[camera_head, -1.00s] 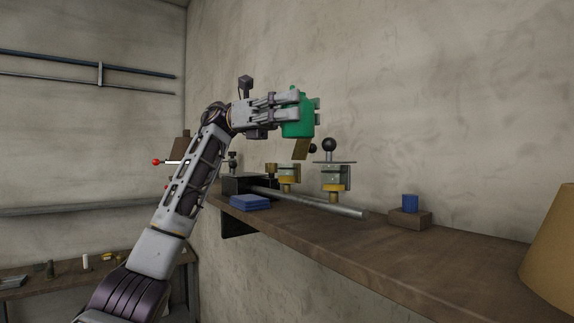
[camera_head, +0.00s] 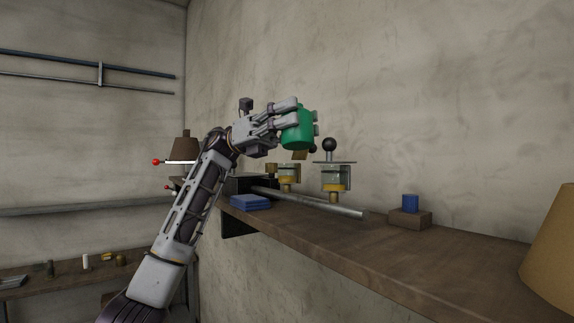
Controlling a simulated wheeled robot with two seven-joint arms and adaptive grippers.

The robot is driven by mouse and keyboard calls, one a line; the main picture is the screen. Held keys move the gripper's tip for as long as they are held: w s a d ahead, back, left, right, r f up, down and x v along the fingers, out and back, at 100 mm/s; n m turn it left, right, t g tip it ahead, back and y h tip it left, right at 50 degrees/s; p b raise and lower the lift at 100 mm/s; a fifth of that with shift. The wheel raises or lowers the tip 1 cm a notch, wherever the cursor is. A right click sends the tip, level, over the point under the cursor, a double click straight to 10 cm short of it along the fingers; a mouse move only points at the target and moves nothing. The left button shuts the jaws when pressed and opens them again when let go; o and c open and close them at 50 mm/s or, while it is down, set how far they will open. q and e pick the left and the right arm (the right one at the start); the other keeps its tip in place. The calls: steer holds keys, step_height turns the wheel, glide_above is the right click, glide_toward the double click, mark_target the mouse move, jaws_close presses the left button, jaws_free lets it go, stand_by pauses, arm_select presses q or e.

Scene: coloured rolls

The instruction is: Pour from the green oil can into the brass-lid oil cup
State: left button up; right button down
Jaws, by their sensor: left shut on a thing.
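My left gripper (camera_head: 293,120) is shut on the green oil can (camera_head: 297,130) and holds it in the air above the shelf. The can looks tilted; its spout is not visible. Below it stands an oil cup (camera_head: 287,180) with a glass body and yellow contents. A brass plate (camera_head: 300,156), seemingly this cup's raised lid, shows just under the can and is partly hidden by it; a dark knob is beside it. To the right stands a second oil cup (camera_head: 334,182) with a flat grey lid and black knob. I cannot see any oil flowing. My right gripper is not in view.
A metal bar (camera_head: 320,204) runs in front of the cups. A blue pad (camera_head: 250,202) lies on the shelf (camera_head: 400,253). A blue piece (camera_head: 410,203) sits on a brown block (camera_head: 410,219) to the right. A tan cone-shaped thing (camera_head: 552,255) stands at the right edge.

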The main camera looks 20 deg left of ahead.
arm_select(q)
steer(key=shift+w+a+f+n+h, duration=0.1)
steer(key=shift+w+f+n+h, duration=0.15)
steer(key=shift+f+n+h, duration=0.2)
steer(key=shift+w+a+r+n+h, duration=0.25)
steer(key=shift+w+n+h, duration=0.2)
steer(key=shift+n, duration=0.3)
steer(key=shift+w+a+f+n+t+h, duration=0.25)
steer(key=shift+w+f+n+t+h, duration=0.25)
steer(key=shift+f+n+h, duration=0.4)
steer(key=shift+r, duration=0.15)
steer(key=shift+w+a+r+n+t+h, duration=0.1)
steer(key=shift+r+n+t+h, duration=0.15)
steer(key=shift+n, duration=0.3)
steer(key=shift+w+d+r+n+t+h, duration=0.1)
steer(key=shift+r+n+t+h, duration=0.1)
steer(key=shift+n+t, duration=0.25)
steer(key=shift+w+a+r+n+t+h, duration=0.15)
steer(key=shift+n+t+h, duration=0.1)
steer(key=shift+n, duration=0.35)
stand_by(1.8)
steer(key=shift+s+g, duration=0.1)
steer(key=shift+g, duration=0.15)
